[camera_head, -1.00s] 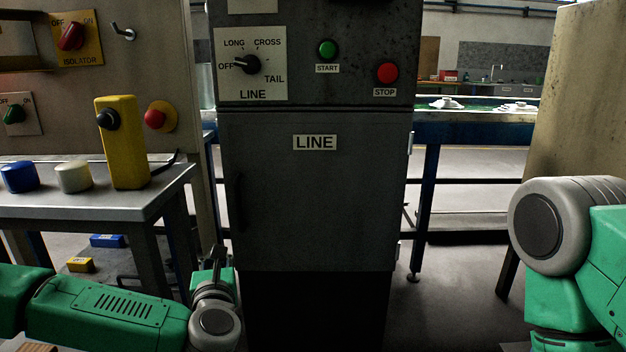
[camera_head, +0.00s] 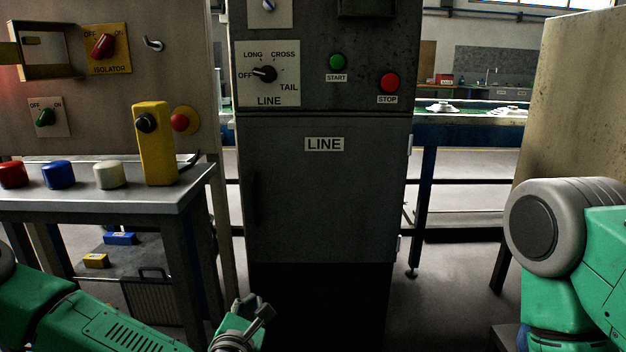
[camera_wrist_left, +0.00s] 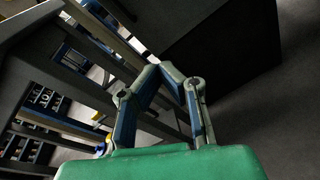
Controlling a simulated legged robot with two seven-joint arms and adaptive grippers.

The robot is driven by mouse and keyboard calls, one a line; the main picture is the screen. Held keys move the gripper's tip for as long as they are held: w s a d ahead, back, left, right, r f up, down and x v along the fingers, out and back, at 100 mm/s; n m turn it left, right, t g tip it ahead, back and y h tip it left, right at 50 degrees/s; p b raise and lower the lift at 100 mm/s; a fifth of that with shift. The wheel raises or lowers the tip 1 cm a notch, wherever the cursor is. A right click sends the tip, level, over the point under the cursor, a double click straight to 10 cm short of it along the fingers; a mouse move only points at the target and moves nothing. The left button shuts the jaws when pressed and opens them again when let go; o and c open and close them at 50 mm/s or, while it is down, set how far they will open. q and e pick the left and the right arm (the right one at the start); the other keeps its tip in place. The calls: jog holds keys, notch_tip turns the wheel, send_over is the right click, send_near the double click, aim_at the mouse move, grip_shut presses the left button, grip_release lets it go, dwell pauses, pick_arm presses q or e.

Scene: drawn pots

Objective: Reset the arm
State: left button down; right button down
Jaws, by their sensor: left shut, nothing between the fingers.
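My left arm comes in low at the left of the head view. Its gripper (camera_head: 262,306) is low, in front of the base of the grey LINE cabinet (camera_head: 325,200), and looks small there. In the left wrist view the gripper (camera_wrist_left: 162,68) has its two fingers together at the tips, with nothing between them. My right arm shows at the right edge of the head view, folded, and its gripper is out of the picture.
A metal table (camera_head: 120,203) at left bears red (camera_head: 12,175), blue (camera_head: 58,175) and white (camera_head: 109,175) caps and a yellow box with a black knob (camera_head: 155,145). An isolator panel (camera_head: 106,48) is behind it. A pale board (camera_head: 570,100) stands at right. Floor is open between cabinet and board.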

pick_arm(q)
jog(key=s+d+f+m+g+h+p, duration=0.1)
jog(key=s+f+m+g+h+p, duration=0.2)
jog(key=s+f+m, duration=0.5)
jog(key=s+d+f+m+g+h+p, duration=0.15)
jog(key=s+f+m+g, duration=0.35)
jog(key=s+m, duration=0.55)
jog(key=s+a+r+m+g+y+p, duration=0.1)
jog(key=s+a+m+g+y+p, duration=0.3)
jog(key=s+a+m+g, duration=0.3)
jog(key=s+a+m+y, duration=0.1)
jog(key=s+a+m, duration=0.4)
jog(key=s+a, duration=0.5)
jog(key=shift+s+a+g+p, duration=0.15)
jog(key=shift+a+g+p, duration=0.15)
jog(key=shift+a, duration=0.65)
jog(key=shift+r, duration=0.1)
